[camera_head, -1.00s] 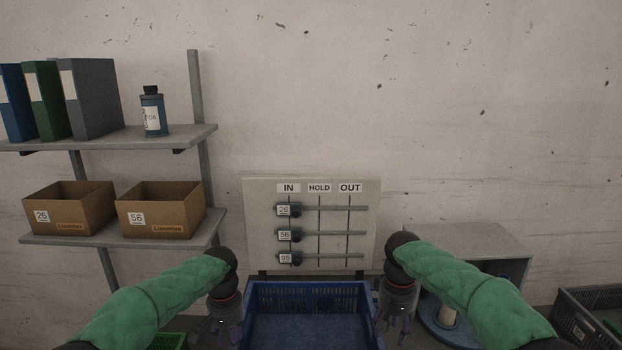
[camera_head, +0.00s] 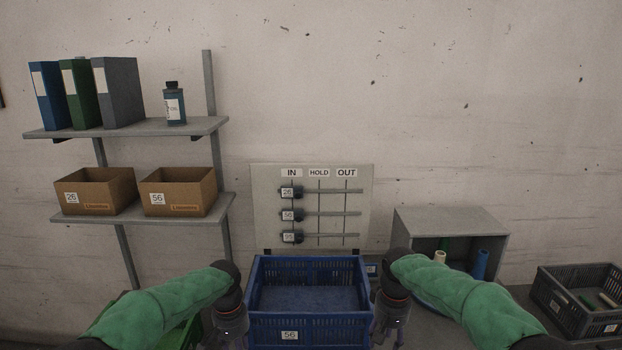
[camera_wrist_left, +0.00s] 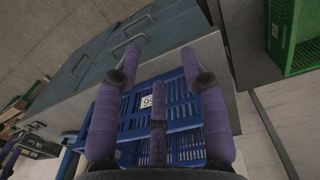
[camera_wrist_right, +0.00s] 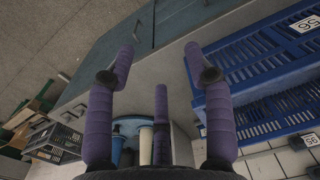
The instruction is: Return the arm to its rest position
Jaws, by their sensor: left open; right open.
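My left gripper (camera_head: 226,336) hangs pointing down at the left side of the blue crate in the head view. In the left wrist view its purple fingers (camera_wrist_left: 158,62) are spread and empty, with the blue crate (camera_wrist_left: 130,150) behind them. My right gripper (camera_head: 390,335) hangs down at the right side of the blue crate (camera_head: 308,317). In the right wrist view its purple fingers (camera_wrist_right: 158,62) are spread and empty, with part of the blue crate (camera_wrist_right: 245,75) to their right. Both green-sleeved arms reach forward about level with each other.
A board (camera_head: 262,230) with IN, HOLD and OUT columns stands behind the crate, its sliders at IN. Shelves (camera_head: 120,208) with cardboard boxes and binders are at left. A grey cubby (camera_head: 450,216) and dark crate (camera_head: 560,300) are at right. A green crate (camera_wrist_left: 292,40) is beside my left gripper.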

